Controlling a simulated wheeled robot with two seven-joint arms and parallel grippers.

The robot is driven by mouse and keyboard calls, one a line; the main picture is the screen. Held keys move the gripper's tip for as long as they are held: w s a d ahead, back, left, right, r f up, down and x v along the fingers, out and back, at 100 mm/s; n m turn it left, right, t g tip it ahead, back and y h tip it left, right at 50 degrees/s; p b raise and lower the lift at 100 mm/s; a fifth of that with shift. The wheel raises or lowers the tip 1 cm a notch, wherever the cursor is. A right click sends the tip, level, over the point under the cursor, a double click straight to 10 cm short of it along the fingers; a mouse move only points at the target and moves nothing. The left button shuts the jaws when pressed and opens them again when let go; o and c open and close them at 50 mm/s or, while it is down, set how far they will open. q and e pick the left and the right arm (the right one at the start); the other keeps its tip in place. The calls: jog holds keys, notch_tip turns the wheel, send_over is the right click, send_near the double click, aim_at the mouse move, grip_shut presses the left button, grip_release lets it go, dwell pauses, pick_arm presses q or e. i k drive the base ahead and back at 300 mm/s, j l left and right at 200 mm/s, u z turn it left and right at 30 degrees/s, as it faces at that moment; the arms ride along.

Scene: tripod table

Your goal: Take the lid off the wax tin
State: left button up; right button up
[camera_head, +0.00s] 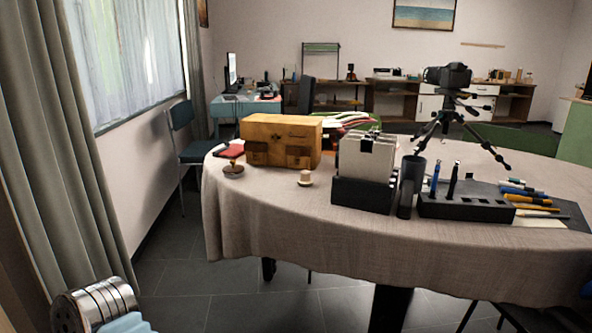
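I cannot make out a wax tin for certain on the round, cloth-covered table (270,225). Near its front left edge stands a small cream knob-shaped piece on a pale round base (305,179). To its left is a small round brown piece with a knob on top (233,170). Both are too small to tell whether either is a tin with a lid. Neither of my grippers is in view, and nothing in view touches these pieces.
A wooden drawer box (282,141) stands behind the small pieces. To the right are a black holder with white cards (365,175), a dark cup (412,172), a black pen stand (465,205), several pens and a camera tripod (450,115).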

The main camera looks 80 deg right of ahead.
aim_at(232, 169)
jog(key=z, duration=3.25)
jog(key=j, duration=0.1)
